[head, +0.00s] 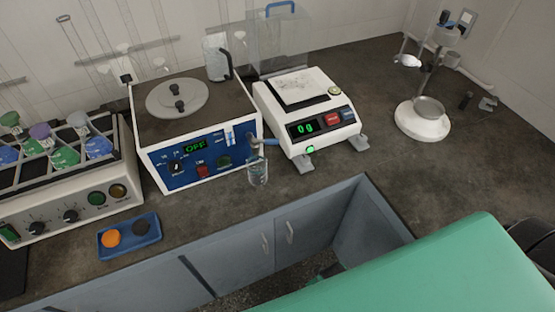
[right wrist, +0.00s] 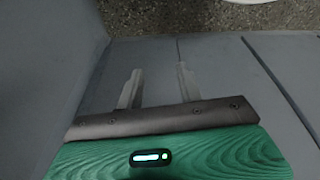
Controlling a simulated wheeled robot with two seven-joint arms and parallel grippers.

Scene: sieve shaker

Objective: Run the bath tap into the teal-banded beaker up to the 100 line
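A small clear glass beaker (head: 258,174) stands on the worktop at the front right corner of the bath (head: 200,156). It sits below the blue-handled tap (head: 263,142) on the bath's side. Its band, graduation lines and water level are too small to read, and I see no clear stream. The bath has a blue front panel whose display reads OFF, and a round lid on top. My right gripper (right wrist: 158,88) shows in the right wrist view, fingers apart and empty, near grey cabinet panels. My left gripper is not in view.
A balance (head: 310,112) reading 0 g stands right of the bath. A shaker with coloured flasks (head: 65,180) is at left, with a blue tray (head: 128,252) holding orange and dark discs in front. A white-based stand (head: 422,125) is back right. An open recess (head: 330,240) cuts the front.

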